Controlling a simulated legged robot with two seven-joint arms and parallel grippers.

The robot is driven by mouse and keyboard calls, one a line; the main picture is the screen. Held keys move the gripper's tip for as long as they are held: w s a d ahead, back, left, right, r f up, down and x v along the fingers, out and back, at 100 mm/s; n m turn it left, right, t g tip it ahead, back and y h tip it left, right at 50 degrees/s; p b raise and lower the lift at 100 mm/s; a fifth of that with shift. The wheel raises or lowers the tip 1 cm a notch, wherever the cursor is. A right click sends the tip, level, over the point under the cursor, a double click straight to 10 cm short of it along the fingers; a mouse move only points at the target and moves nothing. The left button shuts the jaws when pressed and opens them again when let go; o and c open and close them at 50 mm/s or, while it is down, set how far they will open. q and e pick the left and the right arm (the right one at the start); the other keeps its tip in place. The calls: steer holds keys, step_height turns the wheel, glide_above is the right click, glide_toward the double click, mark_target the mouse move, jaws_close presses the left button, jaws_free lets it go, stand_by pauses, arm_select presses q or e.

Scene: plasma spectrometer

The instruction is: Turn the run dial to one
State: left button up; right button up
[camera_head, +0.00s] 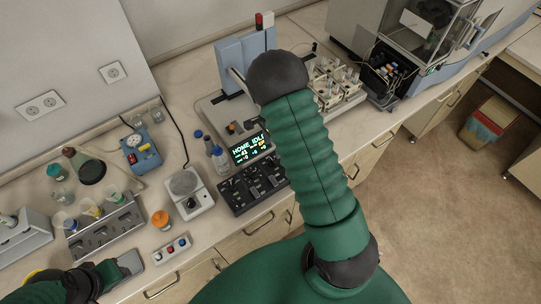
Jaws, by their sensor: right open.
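A black control panel (252,183) with several dark knobs and switches lies on the bench below a lit display (251,148) that reads "HOME IDLE". I cannot tell which knob is the run dial, or its setting. My right arm rises through the middle of the view and covers the panel's right side. My right gripper is open but largely hidden behind that arm, so its place relative to the panel is unclear. My left gripper (128,264) is low at the left, near the bench's front edge and well left of the panel. Its jaws are not clear.
A hotplate (188,190) stands left of the panel, and a small button box (171,250) is in front of it. An orange-capped jar (161,219), a bottle (219,158) and a rack of beakers (104,226) also stand on the bench. A glass-fronted instrument (425,35) is at the right.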

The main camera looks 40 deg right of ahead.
steer(key=p, duration=0.1)
glide_above(272, 161)
steer(key=f, duration=0.4)
steer(key=shift+s+a+f, duration=0.2)
steer(key=shift+f, duration=0.15)
steer(key=f, duration=0.3)
steer(key=d+f+p, duration=0.1)
steer(key=f, duration=0.1)
steer(key=shift+w, duration=0.4)
steer(key=shift+s+d+f, duration=0.1)
steer(key=shift+d+f, duration=0.1)
steer(key=shift+f, duration=0.1)
steer(key=shift+s, duration=0.15)
steer(key=shift+s+a+r, duration=0.1)
steer(key=shift+a, duration=0.1)
steer(key=shift+c, duration=0.2)
steer(key=shift+w+a, duration=0.2)
steer(key=shift+a, duration=0.15)
steer(key=c, duration=0.7)
steer(key=shift+d, duration=0.1)
jaws_close()
arm_select(q)
steer(key=shift+w+d+r, duration=0.1)
steer(key=shift+w+r, duration=0.1)
steer(key=shift+r, duration=0.35)
steer(key=shift+w+d+r, duration=0.1)
steer(key=shift+w+r, duration=0.1)
steer(key=shift+r, duration=0.35)
arm_select(e)
steer(key=shift+d, duration=0.2)
